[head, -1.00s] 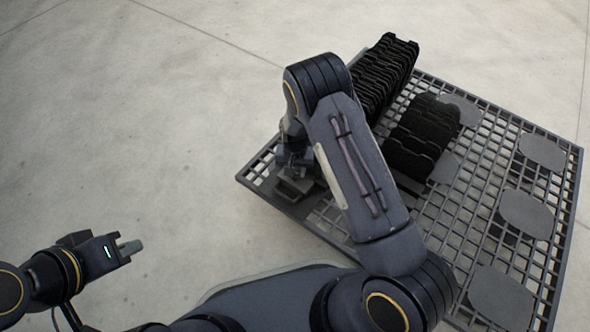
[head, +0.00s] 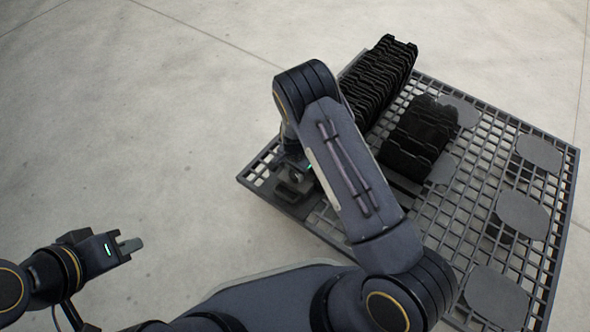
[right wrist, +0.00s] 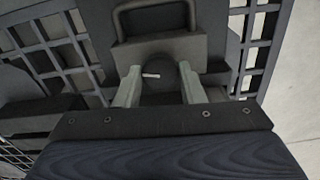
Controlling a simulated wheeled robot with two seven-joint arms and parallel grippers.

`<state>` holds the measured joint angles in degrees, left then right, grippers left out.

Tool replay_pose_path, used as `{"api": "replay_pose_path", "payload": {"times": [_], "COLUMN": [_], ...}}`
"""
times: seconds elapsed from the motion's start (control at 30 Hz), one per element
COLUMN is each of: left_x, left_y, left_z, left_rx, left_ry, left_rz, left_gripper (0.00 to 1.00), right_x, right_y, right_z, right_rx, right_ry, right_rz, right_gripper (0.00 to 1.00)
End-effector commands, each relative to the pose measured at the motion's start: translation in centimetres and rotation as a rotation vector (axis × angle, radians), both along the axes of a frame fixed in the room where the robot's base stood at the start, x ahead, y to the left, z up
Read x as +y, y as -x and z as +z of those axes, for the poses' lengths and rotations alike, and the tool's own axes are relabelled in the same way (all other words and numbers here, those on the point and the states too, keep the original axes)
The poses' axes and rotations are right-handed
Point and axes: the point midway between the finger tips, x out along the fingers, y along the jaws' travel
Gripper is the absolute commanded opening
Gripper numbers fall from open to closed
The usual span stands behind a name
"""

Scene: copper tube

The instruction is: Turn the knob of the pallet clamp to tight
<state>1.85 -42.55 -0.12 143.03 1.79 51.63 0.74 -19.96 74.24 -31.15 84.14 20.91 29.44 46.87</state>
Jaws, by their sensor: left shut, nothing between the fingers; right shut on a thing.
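The pallet clamp (head: 291,192) sits at the near left corner of the dark grid pallet (head: 445,215). In the right wrist view the clamp is a dark block (right wrist: 172,50) with a handle-like loop on top. Its round dark knob (right wrist: 155,88) carries a short white mark that lies nearly level. My right gripper (right wrist: 158,80) is shut on the knob, one pale finger on each side. In the head view my right arm hides these fingers and the knob. My left gripper (head: 130,246) is shut and empty over the floor at the left, well apart from the pallet.
Black ribbed parts stand in a long row (head: 380,80) and a shorter row (head: 418,138) on the pallet. Several flat grey round pads (head: 522,214) lie at its right side. The concrete floor (head: 150,130) at the left is clear.

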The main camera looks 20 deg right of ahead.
Motion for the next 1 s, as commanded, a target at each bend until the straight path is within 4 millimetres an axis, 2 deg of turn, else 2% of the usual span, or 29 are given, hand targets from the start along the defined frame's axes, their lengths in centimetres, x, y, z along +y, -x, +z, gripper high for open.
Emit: {"api": "replay_pose_path", "payload": {"times": [0.6, 1.0], "left_x": [0.0, 0.0], "left_y": [0.0, 0.0], "left_z": [1.7, 2.2], "left_rx": [0.000, 0.000], "left_ry": [0.000, 0.000], "left_rz": [0.000, 0.000], "left_gripper": [0.00, 0.00], "right_x": [0.0, 0.0], "right_y": [0.0, 0.0], "right_z": [0.1, 0.1], "right_rx": [-0.001, -0.001], "right_ry": [0.001, 0.001], "right_rz": [-0.576, -0.832], "right_gripper": [0.13, 0.13]}}
